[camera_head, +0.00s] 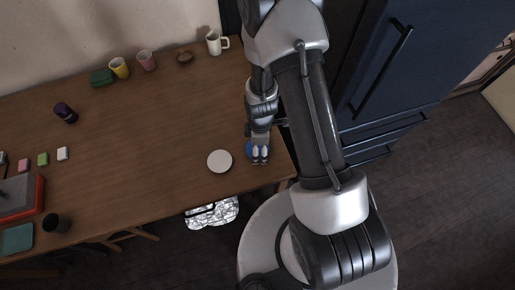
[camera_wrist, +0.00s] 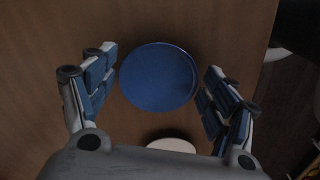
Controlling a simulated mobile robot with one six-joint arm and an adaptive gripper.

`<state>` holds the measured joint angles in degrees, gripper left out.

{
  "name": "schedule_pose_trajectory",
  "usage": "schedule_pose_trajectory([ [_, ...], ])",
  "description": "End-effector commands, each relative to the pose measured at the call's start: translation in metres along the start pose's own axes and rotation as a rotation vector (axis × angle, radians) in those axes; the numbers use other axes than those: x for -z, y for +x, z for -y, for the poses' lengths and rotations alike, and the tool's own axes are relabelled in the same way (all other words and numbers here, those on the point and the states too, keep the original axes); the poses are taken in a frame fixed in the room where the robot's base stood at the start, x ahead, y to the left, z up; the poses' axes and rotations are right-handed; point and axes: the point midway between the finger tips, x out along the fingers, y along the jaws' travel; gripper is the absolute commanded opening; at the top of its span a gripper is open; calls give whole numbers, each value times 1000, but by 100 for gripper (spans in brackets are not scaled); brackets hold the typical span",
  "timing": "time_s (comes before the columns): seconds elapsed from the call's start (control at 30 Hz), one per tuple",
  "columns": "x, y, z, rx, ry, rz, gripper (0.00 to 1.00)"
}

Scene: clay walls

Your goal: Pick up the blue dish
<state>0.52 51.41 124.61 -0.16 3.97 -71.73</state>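The blue dish (camera_wrist: 157,77) is round and lies on the wooden table between the two fingers of my gripper (camera_wrist: 158,82) in the wrist view. The fingers are spread wide on either side of it, with a gap at the left; the right finger is very near its rim, and I cannot tell if it touches. In the head view my gripper (camera_head: 260,156) is over the table's right end and covers most of the blue dish (camera_head: 249,148); a blue edge shows to its left.
A white round dish (camera_head: 219,161) lies just left of my gripper. Cups and a white mug (camera_head: 215,42) stand along the back of the wooden table (camera_head: 160,120). A dark blue cabinet (camera_head: 395,70) is at the right. The table's middle is clear.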

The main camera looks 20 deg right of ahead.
Motion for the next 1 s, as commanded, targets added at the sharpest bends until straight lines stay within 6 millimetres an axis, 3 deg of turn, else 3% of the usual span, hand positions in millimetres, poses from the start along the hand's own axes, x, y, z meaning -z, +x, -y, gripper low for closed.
schedule_pose_trajectory([
  [0.43,0,0,0,0,0,0,45],
  [0.77,0,-5,0,0,0,0,45],
  [1.0,0,-39,-1,-3,0,-1,45],
])
